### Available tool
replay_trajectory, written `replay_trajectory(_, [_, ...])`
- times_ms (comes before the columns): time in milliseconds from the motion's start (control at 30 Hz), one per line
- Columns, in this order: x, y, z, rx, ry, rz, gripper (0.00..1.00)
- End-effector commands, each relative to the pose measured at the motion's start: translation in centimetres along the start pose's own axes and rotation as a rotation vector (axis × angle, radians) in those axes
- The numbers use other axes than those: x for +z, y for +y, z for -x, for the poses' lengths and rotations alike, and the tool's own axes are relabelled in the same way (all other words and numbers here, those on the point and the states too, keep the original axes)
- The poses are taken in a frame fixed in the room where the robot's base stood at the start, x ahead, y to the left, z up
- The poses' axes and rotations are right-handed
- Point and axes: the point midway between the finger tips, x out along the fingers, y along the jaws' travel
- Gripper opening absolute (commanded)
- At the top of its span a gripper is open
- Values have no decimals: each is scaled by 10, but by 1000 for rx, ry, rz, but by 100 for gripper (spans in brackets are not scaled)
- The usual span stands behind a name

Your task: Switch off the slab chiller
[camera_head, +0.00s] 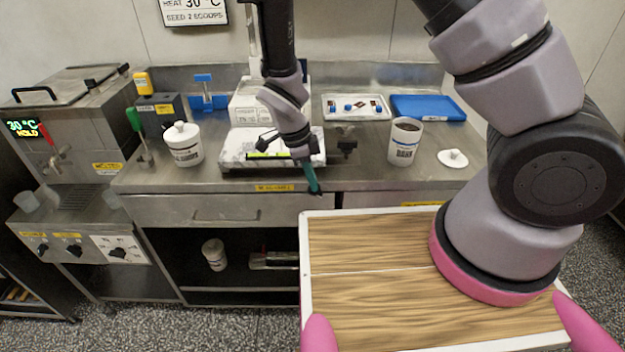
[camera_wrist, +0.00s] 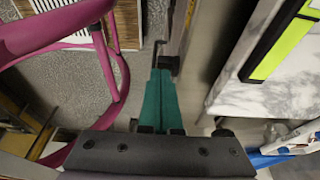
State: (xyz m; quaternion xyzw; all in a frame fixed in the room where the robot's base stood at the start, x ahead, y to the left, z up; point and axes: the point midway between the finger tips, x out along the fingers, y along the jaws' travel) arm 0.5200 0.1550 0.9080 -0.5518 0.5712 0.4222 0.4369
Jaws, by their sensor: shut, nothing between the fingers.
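A white marble slab (camera_head: 235,147) with grey veins sits in a steel frame on the counter, and it also shows in the wrist view (camera_wrist: 270,95). No part is legibly marked as the slab chiller or its switch. A yellow label (camera_head: 275,188), too small to read surely, is on the counter's front edge below the slab. My gripper (camera_head: 314,188) has teal fingers and points down just in front of that edge, right of the label. In the wrist view the teal fingers (camera_wrist: 160,103) are together and empty, beside the steel edge.
A control panel with black knobs (camera_head: 73,249) is on the tempering machine (camera_head: 75,110) at left. A black fitting (camera_head: 346,141) stands right of the slab. White pots (camera_head: 183,144) and (camera_head: 404,142) stand on the counter. A wood-topped surface (camera_head: 370,245) is in front, right.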

Motion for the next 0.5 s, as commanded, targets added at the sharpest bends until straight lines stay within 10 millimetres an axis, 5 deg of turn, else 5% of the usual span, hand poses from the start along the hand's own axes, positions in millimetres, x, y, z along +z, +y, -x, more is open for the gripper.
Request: replay_trajectory(500, [4,0,0,-1,87,1,0])
